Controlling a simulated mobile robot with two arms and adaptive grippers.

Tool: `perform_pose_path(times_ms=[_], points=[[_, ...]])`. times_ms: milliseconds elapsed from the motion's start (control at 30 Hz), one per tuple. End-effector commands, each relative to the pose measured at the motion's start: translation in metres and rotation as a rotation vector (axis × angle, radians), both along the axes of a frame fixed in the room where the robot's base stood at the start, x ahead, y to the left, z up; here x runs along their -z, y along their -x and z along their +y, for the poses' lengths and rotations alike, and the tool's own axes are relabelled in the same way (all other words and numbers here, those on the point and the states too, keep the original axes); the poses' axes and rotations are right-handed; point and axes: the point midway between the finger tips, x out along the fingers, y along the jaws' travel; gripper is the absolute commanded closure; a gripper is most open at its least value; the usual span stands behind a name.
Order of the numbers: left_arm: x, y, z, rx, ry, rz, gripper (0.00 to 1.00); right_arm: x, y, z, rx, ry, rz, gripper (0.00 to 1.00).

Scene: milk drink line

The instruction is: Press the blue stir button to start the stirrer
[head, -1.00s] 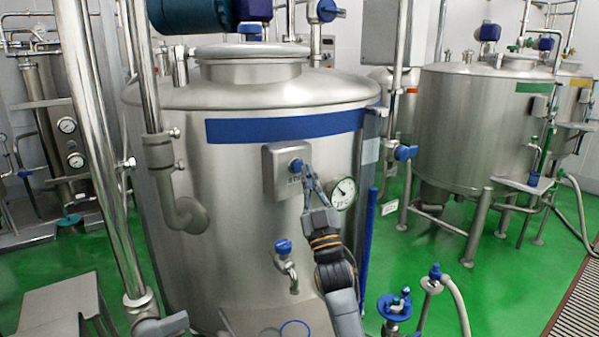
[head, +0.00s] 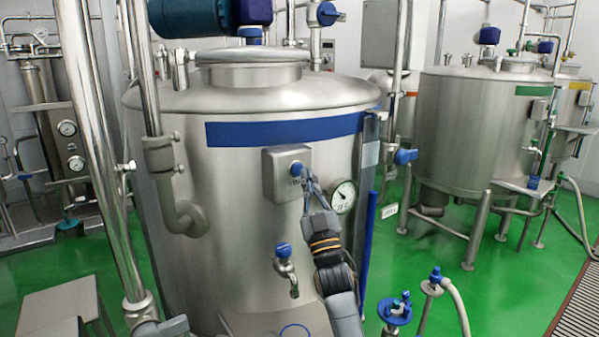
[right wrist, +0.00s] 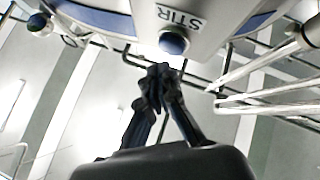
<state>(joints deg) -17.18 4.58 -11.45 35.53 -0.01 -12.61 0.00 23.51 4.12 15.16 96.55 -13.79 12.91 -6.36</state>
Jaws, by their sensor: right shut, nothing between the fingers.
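The blue stir button (head: 296,168) sits on a grey metal box (head: 272,176) on the front of the large steel tank (head: 240,230) with a blue band. My left gripper is not in view.
A round dial gauge (head: 343,196) is on the tank right of my gripper, and a blue-handled tap (head: 284,252) is below. Steel pipes (head: 100,150) stand at the left. A hose fitting (head: 395,309) stands at the lower right on the open green floor.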

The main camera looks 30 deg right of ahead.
Motion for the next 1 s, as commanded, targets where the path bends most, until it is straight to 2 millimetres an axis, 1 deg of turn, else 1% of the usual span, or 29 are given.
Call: perform_pose_path(times_ms=[367, 633, 1000], points=[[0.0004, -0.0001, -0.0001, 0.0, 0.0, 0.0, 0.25, 0.0001, -0.0004, 0.0, 0.0, 0.0, 0.0, 1.0], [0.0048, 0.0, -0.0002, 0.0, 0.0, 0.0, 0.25, 0.0003, -0.0083, 0.0006, -0.001, -0.001, 0.0, 1.0], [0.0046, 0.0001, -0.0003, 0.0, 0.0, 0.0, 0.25, -0.0003, -0.0092, 0.0007, 0.0, 0.0, 0.0, 1.0]])
